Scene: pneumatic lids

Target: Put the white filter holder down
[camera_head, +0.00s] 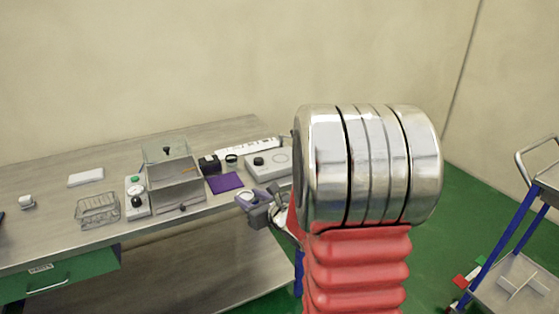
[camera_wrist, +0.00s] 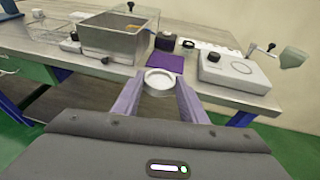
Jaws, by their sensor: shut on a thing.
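The white filter holder (camera_wrist: 160,80) is a round white ring with a pale centre, held between the two purple fingers of my gripper (camera_wrist: 159,92) in the wrist view. My gripper (camera_head: 258,202) is shut on it in front of the table's front edge. In the head view the holder (camera_head: 246,196) is small between the fingers. A purple mat (camera_wrist: 165,62) lies flat on the table just beyond the holder; it also shows in the head view (camera_head: 225,183). My arm hides the right part of the table in the head view.
A metal box with a raised clear lid (camera_head: 176,187) stands left of the mat. A white device with a round plate (camera_wrist: 232,68) stands right of it. A black block (camera_head: 209,164) and small jar (camera_head: 232,160) are behind the mat. A wire basket (camera_head: 98,210) stands further left. A blue-framed cart (camera_head: 515,270) is far right.

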